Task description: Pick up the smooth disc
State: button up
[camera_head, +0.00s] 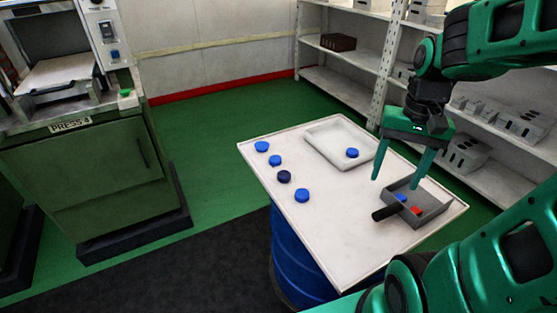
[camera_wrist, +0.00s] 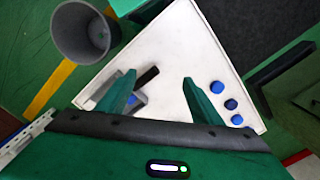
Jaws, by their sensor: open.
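Several discs lie in a row along the left side of the white table: a blue disc (camera_head: 261,147) at the far end, another blue disc (camera_head: 275,160), a dark navy disc (camera_head: 284,177), and a nearer blue disc (camera_head: 302,195). One more blue disc (camera_head: 352,153) lies in the white tray (camera_head: 312,139). I cannot tell from surface detail which disc is the smooth one. My gripper (camera_head: 396,178) is open and empty, above the right side of the table near the grey scoop. The wrist view shows its spread fingers (camera_wrist: 157,77) and some row discs (camera_wrist: 217,87) to their right.
The grey scoop (camera_head: 432,211) with a black handle (camera_head: 385,212) holds small blue and red pieces. The table (camera_head: 335,226) is clear between row and scoop. A press (camera_head: 85,170) stands left, shelves (camera_head: 350,95) behind. A grey bin (camera_wrist: 85,38) shows in the wrist view.

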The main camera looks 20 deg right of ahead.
jog(key=w+f+m+y, duration=0.1)
jog(key=w+m, duration=0.1)
jog(key=w, duration=0.9)
jog(key=m+y, duration=0.8)
jog(key=y, duration=0.2)
send_near(275, 158)
jog(key=shift+s+d+r, duration=0.35)
jog(key=shift+d+r, duration=0.05)
jog(key=shift+d, duration=0.2)
jog(key=shift+s+d+r, duration=0.35)
jog(key=shift+d+r, duration=0.05)
jog(key=shift+d, duration=0.15)
jog(key=shift+w+d+f+y, duration=0.15)
jog(key=shift+w+f+y, duration=0.15)
jog(key=shift+w+y, duration=0.1)
jog(key=shift+m, duration=0.3)
jog(key=shift+x, duration=5.4)
jog(key=shift+w+d+f, duration=0.1)
jog(key=shift+w+f, duration=0.05)
jog(key=c, duration=1.2)
